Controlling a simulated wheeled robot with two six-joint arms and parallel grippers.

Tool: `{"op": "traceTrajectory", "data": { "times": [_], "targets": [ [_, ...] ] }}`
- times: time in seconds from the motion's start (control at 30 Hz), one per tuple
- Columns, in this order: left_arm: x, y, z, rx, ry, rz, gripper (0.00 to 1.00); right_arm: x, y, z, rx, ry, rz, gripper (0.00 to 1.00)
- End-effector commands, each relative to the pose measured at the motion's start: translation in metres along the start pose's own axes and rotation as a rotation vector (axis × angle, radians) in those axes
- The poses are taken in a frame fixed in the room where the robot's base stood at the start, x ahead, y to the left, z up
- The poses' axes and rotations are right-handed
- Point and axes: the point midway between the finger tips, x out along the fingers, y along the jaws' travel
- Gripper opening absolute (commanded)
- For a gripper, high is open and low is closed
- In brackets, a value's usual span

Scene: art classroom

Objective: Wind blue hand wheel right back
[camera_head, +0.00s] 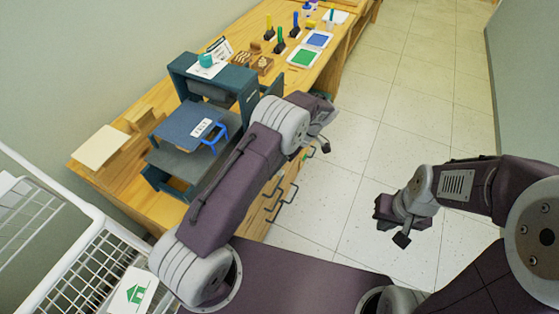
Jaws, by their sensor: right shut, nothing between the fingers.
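A teal press (247,82) stands on the wooden bench with a dark blue bed plate (180,125). A bright blue open handle (222,136) shows at the bed's right end, beside a white label. I cannot make out a round wheel; my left arm covers the press's right side. My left gripper (322,117) is at the bench's front edge, right of the press; its fingers are too small and turned away to read. My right gripper (393,222) is shut and empty over the floor, well away from the press.
The bench (285,88) also holds ink rollers (280,45), a green pad (304,57), a blue pad (318,39) and wooden blocks (262,65). A white wire rack (85,270) stands at lower left. The tiled floor (400,110) is clear.

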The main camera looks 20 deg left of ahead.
Motion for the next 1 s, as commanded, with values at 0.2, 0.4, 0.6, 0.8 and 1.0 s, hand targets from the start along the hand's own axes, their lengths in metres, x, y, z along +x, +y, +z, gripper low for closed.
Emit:
{"op": "traceTrajectory", "data": {
  "times": [0.2,0.4,0.6,0.8,1.0],
  "targets": [
    [-0.006,-0.009,-0.003,0.019,0.001,-0.046,0.00,-0.009,0.000,-0.001,0.000,0.000,0.000,0.00],
    [-0.008,-0.014,-0.004,0.018,0.002,-0.043,0.00,-0.013,0.000,-0.001,0.000,0.000,0.000,0.00],
    [-0.009,-0.016,-0.004,0.018,0.002,-0.043,0.00,-0.014,0.000,-0.001,0.000,0.000,0.000,0.00],
    [-0.010,-0.016,-0.005,0.017,0.003,-0.041,0.00,-0.014,0.000,-0.002,0.000,0.000,0.000,0.00],
    [-0.010,-0.016,-0.005,0.017,0.003,-0.041,0.00,-0.014,0.000,-0.001,0.000,0.000,0.000,0.00]
  ]
}}
